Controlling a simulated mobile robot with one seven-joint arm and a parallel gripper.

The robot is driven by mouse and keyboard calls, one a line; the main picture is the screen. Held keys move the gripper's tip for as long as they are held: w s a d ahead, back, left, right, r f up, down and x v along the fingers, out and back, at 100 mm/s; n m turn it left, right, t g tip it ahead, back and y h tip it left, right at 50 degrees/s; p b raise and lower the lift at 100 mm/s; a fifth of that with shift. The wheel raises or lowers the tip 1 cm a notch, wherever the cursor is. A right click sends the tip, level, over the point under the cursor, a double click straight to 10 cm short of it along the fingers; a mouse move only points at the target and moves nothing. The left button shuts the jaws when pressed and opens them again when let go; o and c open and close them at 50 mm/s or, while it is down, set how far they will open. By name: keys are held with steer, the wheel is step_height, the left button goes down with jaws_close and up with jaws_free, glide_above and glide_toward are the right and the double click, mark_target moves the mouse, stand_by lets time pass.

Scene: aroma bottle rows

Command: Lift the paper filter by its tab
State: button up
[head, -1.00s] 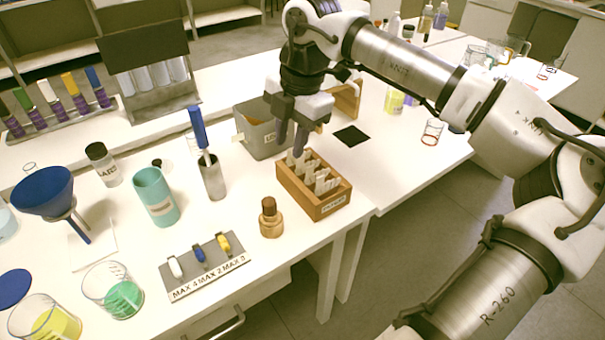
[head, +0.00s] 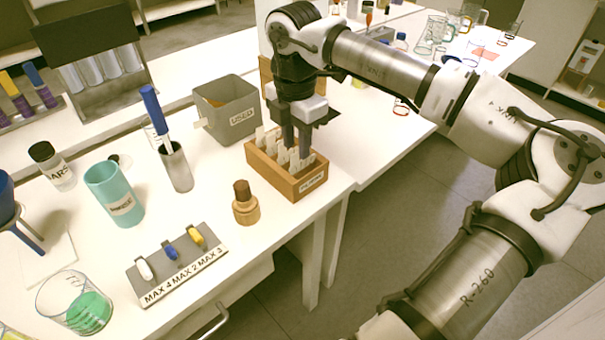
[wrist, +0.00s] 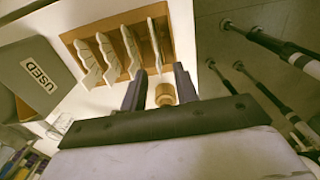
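Several white paper filters (head: 270,141) stand in a row in a wooden box (head: 311,183) near the table's right front corner. In the wrist view the white filters (wrist: 108,55) stand in slots of the same box (wrist: 73,37). My gripper (head: 297,148) points down over the right part of the box, with its fingertips at the height of the filter tops. In the wrist view the gripper (wrist: 160,88) has its two dark fingers apart. The rightmost filter (wrist: 155,46) lines up with the gap between them. I cannot tell whether either finger touches it.
A grey bin marked USED (head: 228,110) stands close behind the box. A corked brown bottle (head: 245,208) is in front-left of it. A metal cylinder (head: 177,168) with a blue-handled tool, a teal cup (head: 115,195) and a switch panel (head: 178,262) stand further left.

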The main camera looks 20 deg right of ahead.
mark_target(297, 165)
step_height(297, 165, down, 5)
steer(key=shift+w+d+r+b, duration=0.1)
steer(key=shift+w+r+b, duration=0.05)
steer(key=shift+b, duration=0.75)
steer(key=shift+r, duration=0.1)
jaws_close()
